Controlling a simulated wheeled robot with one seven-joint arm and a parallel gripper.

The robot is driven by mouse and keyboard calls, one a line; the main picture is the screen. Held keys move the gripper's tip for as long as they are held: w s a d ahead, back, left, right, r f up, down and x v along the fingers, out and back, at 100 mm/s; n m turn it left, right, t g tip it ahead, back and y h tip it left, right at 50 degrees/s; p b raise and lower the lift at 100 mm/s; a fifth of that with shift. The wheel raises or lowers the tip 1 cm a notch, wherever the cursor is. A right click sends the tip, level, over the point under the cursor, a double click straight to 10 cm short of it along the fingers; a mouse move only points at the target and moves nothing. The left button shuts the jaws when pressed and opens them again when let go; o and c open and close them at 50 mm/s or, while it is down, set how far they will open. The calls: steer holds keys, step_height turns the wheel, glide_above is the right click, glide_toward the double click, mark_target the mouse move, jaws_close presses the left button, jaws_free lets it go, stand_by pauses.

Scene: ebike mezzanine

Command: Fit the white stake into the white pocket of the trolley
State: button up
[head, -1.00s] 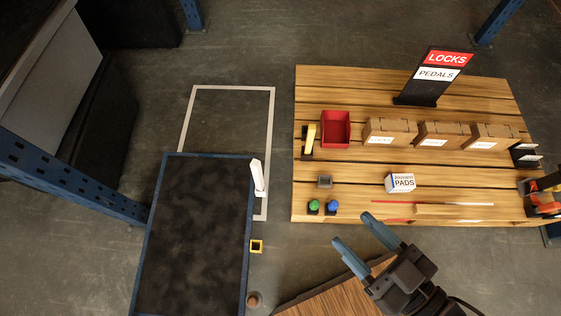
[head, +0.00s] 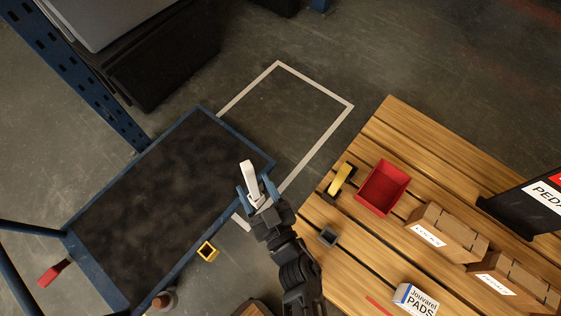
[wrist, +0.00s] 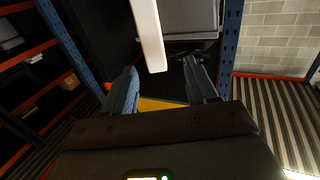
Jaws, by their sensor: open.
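The white stake (head: 249,177) is at the right-hand edge of the dark, blue-rimmed trolley (head: 122,268), near its far corner. In the wrist view the stake (wrist: 149,35) comes down from the top, with its end close to the space between the fingers. My gripper (head: 256,193) is open around or just beside the lower part of the stake; I cannot tell whether it touches. In the wrist view its fingers (wrist: 158,82) are apart with nothing clamped. The white pocket is hidden behind the gripper and stake, so I cannot tell how the stake sits in it.
A yellow pocket (head: 208,252) sits on the same trolley edge. A red piece (head: 53,273) is at the trolley's left end. The slatted table (head: 345,247) with a red bin (head: 383,188) and cartons (head: 446,233) stands right. Floor inside the white outline (head: 285,105) is clear.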

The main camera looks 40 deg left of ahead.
mark_target(244, 162)
steer(key=shift+w+a+f, duration=0.15)
steer(key=shift+w+a, duration=0.15)
steer(key=shift+a, duration=0.35)
steer(key=b+x, duration=0.1)
steer(key=x, duration=0.1)
steer(key=b+x, duration=0.1)
steer(key=x, duration=0.1)
steer(key=b+x, duration=0.1)
steer(key=x, duration=0.1)
steer(key=shift+w+a+r, duration=0.25)
jaws_close()
steer(key=shift+r, duration=0.1)
